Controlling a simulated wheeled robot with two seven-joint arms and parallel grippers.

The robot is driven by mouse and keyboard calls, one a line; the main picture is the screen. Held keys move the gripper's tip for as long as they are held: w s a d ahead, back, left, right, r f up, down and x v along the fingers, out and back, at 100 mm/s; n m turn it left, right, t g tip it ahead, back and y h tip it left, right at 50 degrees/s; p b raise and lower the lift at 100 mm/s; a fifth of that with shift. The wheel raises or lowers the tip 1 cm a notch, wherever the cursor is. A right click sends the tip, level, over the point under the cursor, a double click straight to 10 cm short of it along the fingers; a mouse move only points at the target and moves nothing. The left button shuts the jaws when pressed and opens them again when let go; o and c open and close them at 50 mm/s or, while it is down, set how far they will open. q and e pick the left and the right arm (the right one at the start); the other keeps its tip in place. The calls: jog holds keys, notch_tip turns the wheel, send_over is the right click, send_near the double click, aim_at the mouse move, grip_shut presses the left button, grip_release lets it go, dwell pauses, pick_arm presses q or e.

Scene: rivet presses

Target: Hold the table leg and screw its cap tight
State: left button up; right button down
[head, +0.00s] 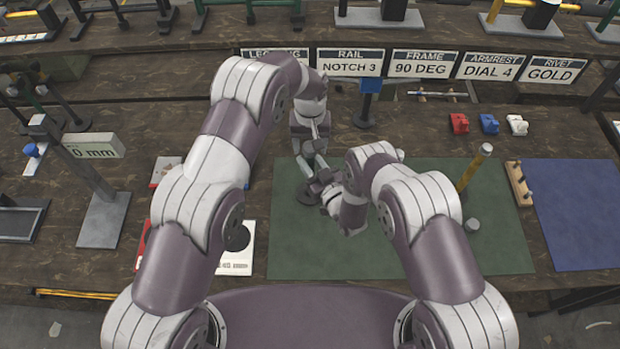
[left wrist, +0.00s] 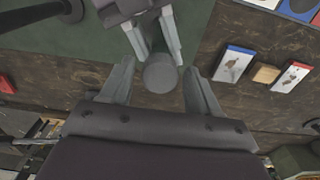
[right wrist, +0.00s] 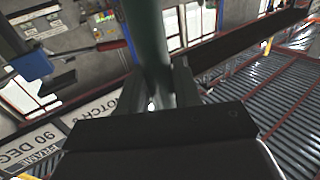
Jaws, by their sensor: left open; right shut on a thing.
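My right gripper (right wrist: 160,85) is shut on a dark grey-green cylinder, the table leg (right wrist: 148,35), in the right wrist view. In the left wrist view the right gripper's fingers (left wrist: 152,38) come from the top. A grey round end (left wrist: 160,75), apparently the cap, shows between my left gripper's open fingers (left wrist: 160,88), with gaps on both sides. I cannot tell how tightly cap and leg meet. In the head view the left gripper (head: 312,163) and right gripper (head: 325,188) are close together above the green mat; the arms hide most of the leg.
A wooden rack (head: 518,184) and blue mat (head: 585,215) lie right. Red, blue and white blocks (head: 489,124) sit behind. A display stand (head: 95,145) is left.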

pick_arm(q)
jog(key=c, duration=1.1)
jog(key=shift+o, duration=0.2)
jog(key=o, duration=1.2)
jog(key=shift+o, duration=0.2)
jog(key=shift+r, duration=0.1)
notch_tip(320, 180, up, 7)
jog(key=shift+r, duration=0.15)
pick_arm(e)
jog(key=c, duration=0.7)
grip_release()
